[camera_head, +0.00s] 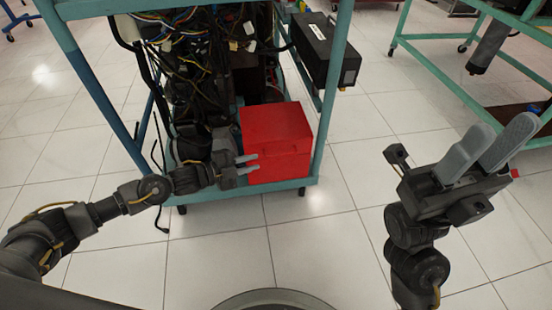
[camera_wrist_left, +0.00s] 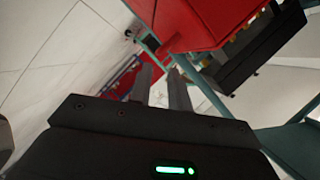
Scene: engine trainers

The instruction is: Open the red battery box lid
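The red battery box (camera_head: 275,142) sits on the lower shelf of the teal engine stand, with its lid down. In the left wrist view, part of a red box surface (camera_wrist_left: 195,22) fills the top. My left gripper (camera_head: 251,164) is at the box's front left side, its two fingers apart and pointing right. In the left wrist view its fingers (camera_wrist_left: 160,90) show a narrow gap with nothing between them. I cannot tell whether a finger touches the box. My right gripper (camera_head: 497,142) is raised at the right, fingers apart and empty, away from the box.
The teal stand frame (camera_head: 325,115) rises on both sides of the box. Tangled wires and engine parts (camera_head: 200,60) lie behind and left of it. A black box (camera_head: 325,50) is mounted at the upper right. The tiled floor (camera_head: 310,245) in front is clear.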

